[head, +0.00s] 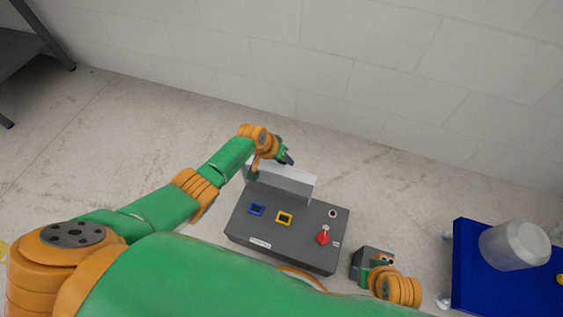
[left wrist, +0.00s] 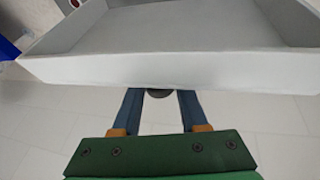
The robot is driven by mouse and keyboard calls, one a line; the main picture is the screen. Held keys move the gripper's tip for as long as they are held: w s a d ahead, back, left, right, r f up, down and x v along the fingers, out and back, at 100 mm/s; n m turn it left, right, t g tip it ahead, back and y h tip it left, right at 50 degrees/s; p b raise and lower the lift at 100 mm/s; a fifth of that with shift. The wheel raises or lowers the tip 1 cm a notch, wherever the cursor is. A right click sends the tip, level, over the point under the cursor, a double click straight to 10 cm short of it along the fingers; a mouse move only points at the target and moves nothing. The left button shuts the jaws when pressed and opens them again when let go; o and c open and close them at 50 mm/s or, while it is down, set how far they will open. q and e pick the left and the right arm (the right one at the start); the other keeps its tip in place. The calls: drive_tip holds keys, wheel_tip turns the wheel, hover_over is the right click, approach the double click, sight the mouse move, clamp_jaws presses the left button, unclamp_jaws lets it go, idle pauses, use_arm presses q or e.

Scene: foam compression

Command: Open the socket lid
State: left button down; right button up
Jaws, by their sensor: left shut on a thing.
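The dark grey control box (head: 285,238) stands on the floor in the head view. Its light grey socket lid (head: 291,184) stands raised along the box's back edge. The lid's inner side and rim (left wrist: 160,68) fill the upper left wrist view. My left gripper (head: 287,158) is at the lid's upper edge. Its two blue-grey fingers (left wrist: 160,98) are shut on the lid at a small dark round part between them. My right gripper (head: 381,262) is near the box's right side, partly hidden by its orange wrist; its jaws are unclear.
The box top bears a blue socket (head: 256,210), a yellow socket (head: 284,219) and a red switch (head: 323,237). A blue cart (head: 477,280) with a translucent container (head: 515,245) stands at right. A tiled wall rises behind the box, with bare floor before it.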

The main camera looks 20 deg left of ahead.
use_arm(q)
drive_tip(key=shift+w, duration=0.2)
use_arm(e)
drive_tip(key=shift+r, duration=0.25)
use_arm(q)
drive_tip(key=shift+c, duration=2.3)
unclamp_jaws()
use_arm(e)
drive_tip(key=shift+w, duration=0.1)
use_arm(q)
drive_tip(key=p+v, duration=0.2)
drive_tip(key=shift+s+r+p, duration=0.1)
drive_tip(key=shift+r+p, duration=0.2)
drive_tip(key=shift+p, duration=0.1)
drive_tip(key=p+v, duration=0.3)
drive_tip(key=v, duration=0.1)
drive_tip(key=shift+s+a+r+p, duration=0.1)
drive_tip(key=shift+r+p, duration=0.1)
drive_tip(key=shift+p, duration=0.2)
use_arm(e)
drive_tip(key=s+d+f, duration=0.2)
drive_tip(key=s+f, duration=0.4)
drive_tip(key=f, duration=0.1)
drive_tip(key=shift+s+d+f+g+h, duration=0.25)
drive_tip(key=shift+s+d+g+h, duration=0.05)
drive_tip(key=shift+s+d, duration=0.05)
